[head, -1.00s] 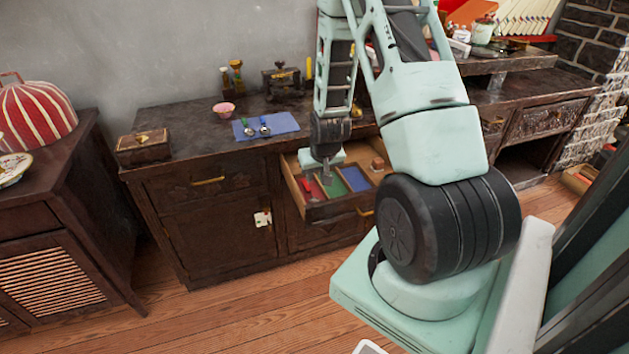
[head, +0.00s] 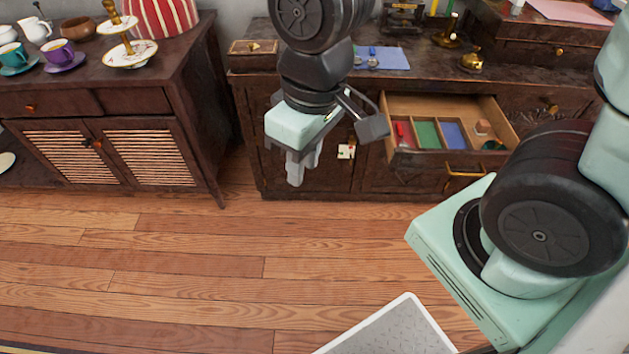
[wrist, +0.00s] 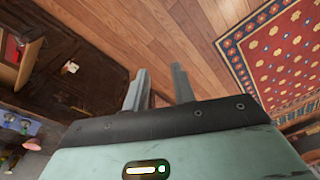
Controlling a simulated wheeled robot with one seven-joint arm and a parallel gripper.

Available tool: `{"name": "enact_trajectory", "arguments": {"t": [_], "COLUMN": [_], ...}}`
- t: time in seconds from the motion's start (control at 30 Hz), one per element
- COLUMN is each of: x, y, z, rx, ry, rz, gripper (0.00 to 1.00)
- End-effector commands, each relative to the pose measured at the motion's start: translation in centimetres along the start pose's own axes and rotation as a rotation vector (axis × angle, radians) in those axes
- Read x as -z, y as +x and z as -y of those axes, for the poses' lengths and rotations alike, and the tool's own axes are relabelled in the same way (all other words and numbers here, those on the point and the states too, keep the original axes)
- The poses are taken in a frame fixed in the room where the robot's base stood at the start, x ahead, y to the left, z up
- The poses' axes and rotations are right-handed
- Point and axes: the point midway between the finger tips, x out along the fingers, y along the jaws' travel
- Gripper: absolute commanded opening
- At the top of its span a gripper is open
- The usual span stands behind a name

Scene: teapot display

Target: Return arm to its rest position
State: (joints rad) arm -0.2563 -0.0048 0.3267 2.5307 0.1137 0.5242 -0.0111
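My gripper (head: 305,165) hangs in front of the dark cabinet, left of the open drawer, with its fingers pointing down above the wooden floor. In the wrist view my gripper (wrist: 160,75) shows two grey fingers apart, with bare floor visible between them. It is open and holds nothing. The forearm comes in from the top of the head view; part of the arm is outside the picture.
The open drawer (head: 484,164) has red, green and blue compartments and sticks out right of my gripper. The dark sideboard (head: 187,140) with cups stands at the left. The wooden floor (head: 170,265) is clear. A patterned rug (wrist: 275,55) shows in the wrist view.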

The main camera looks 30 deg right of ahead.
Motion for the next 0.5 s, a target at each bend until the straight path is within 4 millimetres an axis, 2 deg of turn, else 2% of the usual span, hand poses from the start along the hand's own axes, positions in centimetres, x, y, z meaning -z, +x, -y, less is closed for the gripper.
{"name": "enact_trajectory", "arguments": {"t": [0.03, 0.17, 0.27, 0.5], "x": [-1.3, -3.6, -4.3, -4.2], "y": [-0.7, -1.6, -1.8, -1.8], "z": [1.8, 4.1, 4.5, 4.5], "rx": [-0.003, -0.010, -0.013, -0.013], "ry": [-0.064, -0.152, -0.173, -0.172], "rz": [0.017, 0.055, 0.066, 0.067], "gripper": [0.26, 0.26, 0.26, 0.26]}}
